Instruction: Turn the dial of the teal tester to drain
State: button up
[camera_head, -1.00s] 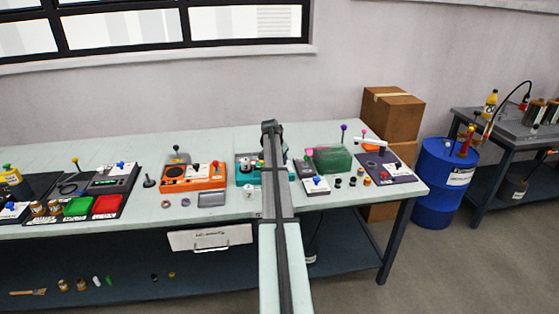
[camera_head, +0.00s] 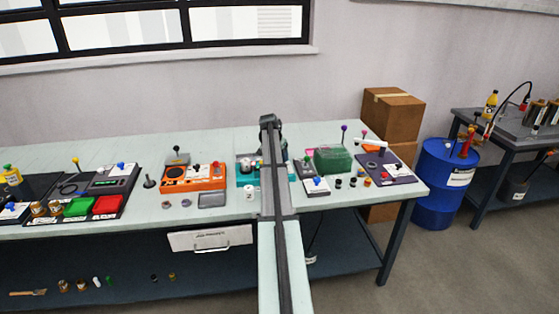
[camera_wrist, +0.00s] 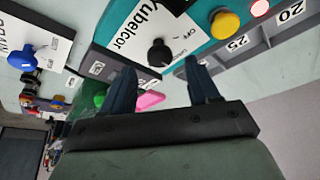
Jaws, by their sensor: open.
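The teal tester (camera_head: 247,180) stands on the bench in the head view, largely hidden behind my arm. In the wrist view the teal tester (camera_wrist: 207,48) fills the upper part, with a white label plate. Its black dial (camera_wrist: 159,53) sits on that plate, with small lettering by it, "OFF" readable on one side. A yellow knob (camera_wrist: 224,22) and a red light (camera_wrist: 259,8) are also on it. My gripper (camera_wrist: 160,78) is open. Its two dark fingers point toward the dial, one to each side in the picture; the remaining distance is unclear.
The orange unit (camera_head: 193,177) stands left of the teal tester. The green box (camera_head: 333,159) and a small grey panel with a blue knob (camera_wrist: 21,57) are on the other side. A white cup (camera_head: 250,192) stands near the bench front. Bare bench (camera_head: 140,205) lies at the front left.

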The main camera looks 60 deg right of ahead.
jog(key=v, duration=1)
jog(key=shift+r, duration=0.15)
jog(key=shift+a, duration=0.15)
